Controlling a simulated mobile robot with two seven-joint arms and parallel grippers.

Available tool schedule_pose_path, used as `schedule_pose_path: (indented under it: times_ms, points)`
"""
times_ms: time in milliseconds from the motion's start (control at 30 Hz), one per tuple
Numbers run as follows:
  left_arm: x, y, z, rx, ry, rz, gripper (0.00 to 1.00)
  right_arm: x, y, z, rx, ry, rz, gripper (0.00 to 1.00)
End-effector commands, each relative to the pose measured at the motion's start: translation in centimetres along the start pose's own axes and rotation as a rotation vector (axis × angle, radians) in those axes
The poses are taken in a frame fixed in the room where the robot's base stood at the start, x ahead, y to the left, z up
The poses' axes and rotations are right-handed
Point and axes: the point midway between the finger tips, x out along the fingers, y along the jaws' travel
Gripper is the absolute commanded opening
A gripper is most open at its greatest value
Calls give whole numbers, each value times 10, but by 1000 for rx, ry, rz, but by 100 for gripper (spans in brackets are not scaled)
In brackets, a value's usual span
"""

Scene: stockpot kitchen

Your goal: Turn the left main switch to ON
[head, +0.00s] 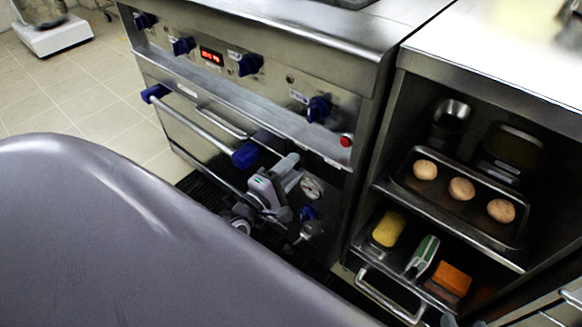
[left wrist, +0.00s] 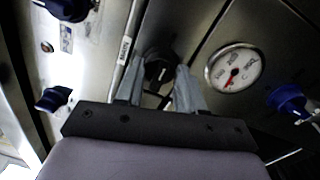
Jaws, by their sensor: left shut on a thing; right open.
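My left gripper (head: 292,174) is at the lower front of the steel range, beside a round gauge (head: 312,187). In the left wrist view its two grey fingers (left wrist: 158,88) are shut on a dark round switch knob (left wrist: 159,66), one finger on each side. The knob carries a light pointer mark, but I cannot read any ON or OFF lettering. The head view hides this knob behind the gripper. What seems to be my right gripper (head: 463,321) shows only its tips at the bottom edge, apart and holding nothing visible.
The gauge (left wrist: 233,68) and a blue valve handle (left wrist: 288,99) sit right of the held knob. The oven handle (head: 200,125), blue range knobs (head: 250,65) and a red button (head: 346,141) are close by. A shelf unit (head: 450,222) with a tray and sponges stands right.

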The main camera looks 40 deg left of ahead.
Motion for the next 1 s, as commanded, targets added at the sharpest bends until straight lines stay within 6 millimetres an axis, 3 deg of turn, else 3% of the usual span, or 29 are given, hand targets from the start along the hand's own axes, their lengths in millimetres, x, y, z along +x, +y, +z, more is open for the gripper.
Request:
schedule_pose_path:
  times_ms: [633,667,700,1000]
  points:
    - [-1,-1,0,48,-3,-2,8,-2,0,3,-9,-9,2,46]
    - [-1,-1,0,48,-3,-2,48,-2,0,3,-9,-9,2,46]
    - [-1,-1,0,48,-3,-2,61,-2,0,3,-9,-9,2,46]
    - [-1,0,0,46,-3,-1,64,-2,0,3,-8,-9,0,46]
